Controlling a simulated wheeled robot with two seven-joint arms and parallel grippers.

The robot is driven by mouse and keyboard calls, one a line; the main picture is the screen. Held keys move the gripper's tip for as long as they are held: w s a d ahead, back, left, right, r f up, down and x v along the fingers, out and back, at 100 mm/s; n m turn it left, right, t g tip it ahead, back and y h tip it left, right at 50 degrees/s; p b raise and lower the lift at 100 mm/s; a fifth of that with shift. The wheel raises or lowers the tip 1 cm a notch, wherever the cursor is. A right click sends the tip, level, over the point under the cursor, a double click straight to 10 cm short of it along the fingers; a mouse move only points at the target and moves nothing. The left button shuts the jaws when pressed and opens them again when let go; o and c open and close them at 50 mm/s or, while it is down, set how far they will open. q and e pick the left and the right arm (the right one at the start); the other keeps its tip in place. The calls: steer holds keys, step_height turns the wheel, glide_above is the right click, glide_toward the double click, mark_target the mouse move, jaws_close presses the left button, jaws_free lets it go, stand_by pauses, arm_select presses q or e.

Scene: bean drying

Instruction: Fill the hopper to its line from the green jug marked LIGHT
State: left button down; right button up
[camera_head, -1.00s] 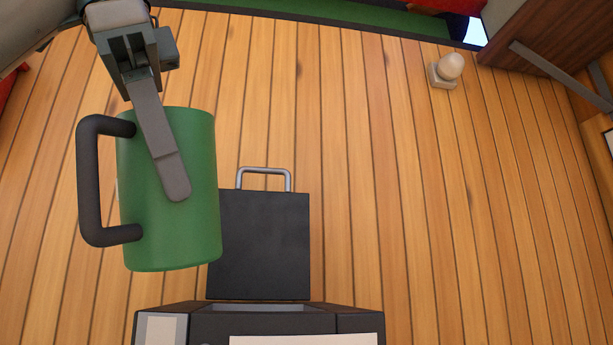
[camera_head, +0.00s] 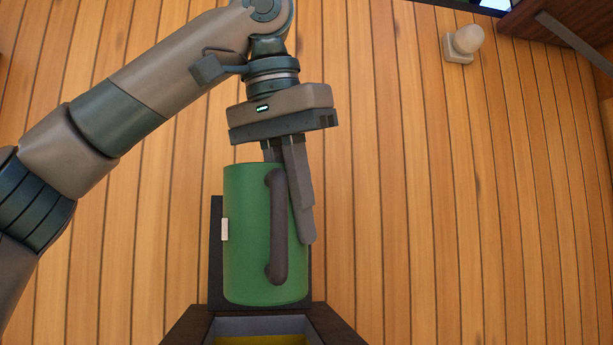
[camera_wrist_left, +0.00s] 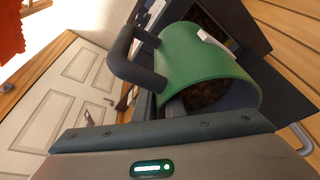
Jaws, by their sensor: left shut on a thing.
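The green jug (camera_head: 245,245) with a dark handle (camera_head: 277,225) is in my left gripper (camera_head: 296,235), whose fingers lie at its right side near the handle. A small white label (camera_head: 224,229) shows on its left edge; its writing is not readable. The jug hangs just behind the hopper (camera_head: 335,322), a dark box at the bottom edge with a yellow patch inside; its line is not visible. The left wrist view shows the jug (camera_wrist_left: 195,60) tilted, with dark brown beans (camera_wrist_left: 207,93) in its mouth. My right gripper is not in view.
A dark flat panel (camera_head: 216,260) stands behind the jug, mostly hidden by it. A small pale knob on a square base (camera_head: 463,43) is at the upper right. A white door (camera_wrist_left: 65,90) shows in the left wrist view.

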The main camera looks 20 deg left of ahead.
arm_select(q)
steer(key=shift+w+d+n+p, duration=0.35)
steer(key=shift+w+d+n, duration=0.05)
steer(key=shift+w, duration=0.2)
steer(key=shift+f, duration=0.15)
steer(key=g+h, duration=0.2)
steer(key=s+g+h, duration=0.1)
steer(key=g, duration=0.1)
steer(key=d+n+g+h, duration=0.1)
steer(key=g+h, duration=0.1)
steer(key=g, duration=0.1)
steer(key=shift+s+f+h, duration=0.3)
stand_by(1.0)
steer(key=shift+w, duration=0.2)
